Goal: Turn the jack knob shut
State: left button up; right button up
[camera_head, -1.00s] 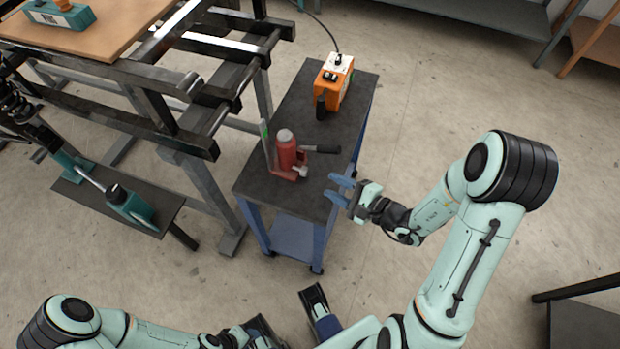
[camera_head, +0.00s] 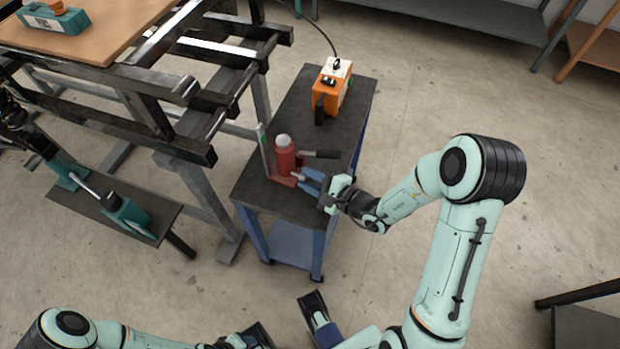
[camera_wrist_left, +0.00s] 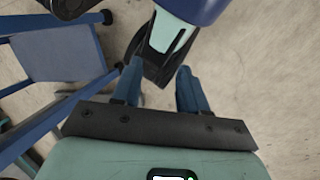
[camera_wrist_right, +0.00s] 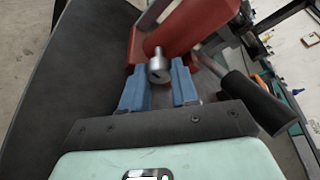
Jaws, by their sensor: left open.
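The red bottle jack (camera_head: 285,158) stands upright on the dark top of a blue-legged cart. Its metal knob (camera_wrist_right: 158,68) sticks out low on the side towards my right gripper, and its black-ended handle (camera_head: 320,154) points right. My right gripper (camera_head: 303,178) is at the jack's base. In the right wrist view, its blue fingers (camera_wrist_right: 160,82) are apart, with the knob between or just past their tips; I see no clear contact. My left gripper (camera_wrist_left: 157,78) is open and empty, low near my own base, away from the cart.
An orange box (camera_head: 332,90) with a cable stands at the cart's (camera_head: 345,125) far end. A dark metal frame (camera_head: 190,140) rises close to the cart's left. A low bench (camera_head: 85,205) with a teal device is further left. Open floor lies to the right.

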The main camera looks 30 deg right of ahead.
grip_shut()
jog(key=shift+r+m+p, duration=0.1)
jog(key=shift+m+p, duration=0.3)
jog(key=shift+p, duration=0.1)
jog(key=m+g+y+p, duration=0.1)
jog(key=m+p, duration=0.1)
jog(key=shift+r+p, duration=0.1)
jog(key=shift+p, duration=0.25)
jog(key=m+g+y+p, duration=0.1)
jog(key=m+p, duration=0.1)
jog(key=m+g+y+p, duration=0.1)
jog(key=m+p, duration=0.1)
jog(key=shift+w+d, duration=0.15)
jog(key=shift+d, duration=0.05)
jog(key=shift+m+g+y+p, duration=0.4)
jog(key=shift+m+y+p, duration=0.1)
jog(key=shift+m+p, duration=0.5)
pick_arm(q)
notch_tip(320, 180, up, 11)
jog(key=s+g+p, duration=0.1)
jog(key=p, duration=0.1)
jog(key=shift+s+d, duration=0.2)
jog(key=shift+s, duration=0.2)
pick_arm(e)
jog(key=shift+f+m+y, duration=0.2)
jog(key=shift+m+y, duration=0.4)
jog(key=shift+m, duration=0.5)
